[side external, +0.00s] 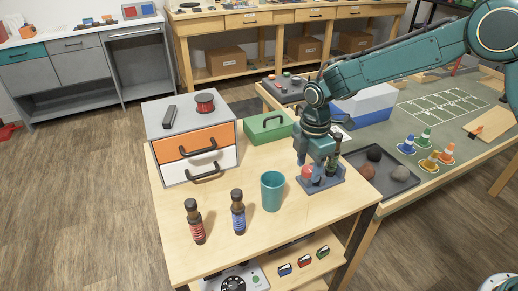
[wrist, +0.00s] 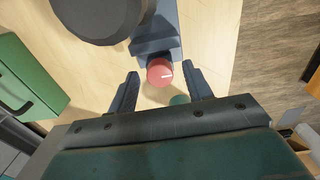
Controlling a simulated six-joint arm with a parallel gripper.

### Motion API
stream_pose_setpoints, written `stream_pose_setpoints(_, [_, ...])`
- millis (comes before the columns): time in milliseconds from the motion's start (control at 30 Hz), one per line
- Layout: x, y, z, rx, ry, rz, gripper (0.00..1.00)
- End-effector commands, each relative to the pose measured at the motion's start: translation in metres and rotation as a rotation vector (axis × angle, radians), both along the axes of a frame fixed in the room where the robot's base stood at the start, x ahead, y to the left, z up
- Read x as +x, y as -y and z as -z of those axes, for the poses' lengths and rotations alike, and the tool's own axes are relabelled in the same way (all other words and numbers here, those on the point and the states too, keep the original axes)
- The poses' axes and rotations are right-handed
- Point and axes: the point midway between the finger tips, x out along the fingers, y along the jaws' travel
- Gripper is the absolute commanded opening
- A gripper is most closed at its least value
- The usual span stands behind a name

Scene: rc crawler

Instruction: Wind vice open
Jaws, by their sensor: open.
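A small blue-grey vice (side external: 328,184) stands near the right edge of the light wooden table, and part of its body (wrist: 157,35) shows in the wrist view. Its round red knob (side external: 306,172) faces the front left. In the wrist view the knob (wrist: 159,70) shows a white mark pointing right. My gripper (side external: 317,170) points down over the vice. In the wrist view my gripper (wrist: 162,78) is open, with one finger on each side of the knob and visible gaps between. My gripper hides part of the vice and its jaws in the side view.
A teal cup (side external: 272,192) and two sauce bottles (side external: 238,212) (side external: 194,222) stand left of the vice. A green box (side external: 268,126) and a drawer unit (side external: 192,135) are behind. A dark tray (side external: 394,178) with round lumps lies to the right.

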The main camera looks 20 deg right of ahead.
Motion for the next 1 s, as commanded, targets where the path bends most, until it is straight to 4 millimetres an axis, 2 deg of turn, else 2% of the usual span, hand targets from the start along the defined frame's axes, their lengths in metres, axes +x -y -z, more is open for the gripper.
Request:
stream_pose_setpoints(167, [0.0,0.0,-0.003,0.0,0.001,0.001,0.5])
stream_pose_setpoints(367, [0.001,0.0,-0.018,0.001,0.003,0.001,0.5])
stream_pose_setpoints(1000, [0.001,0.0,-0.118,0.001,0.003,0.0,0.5])
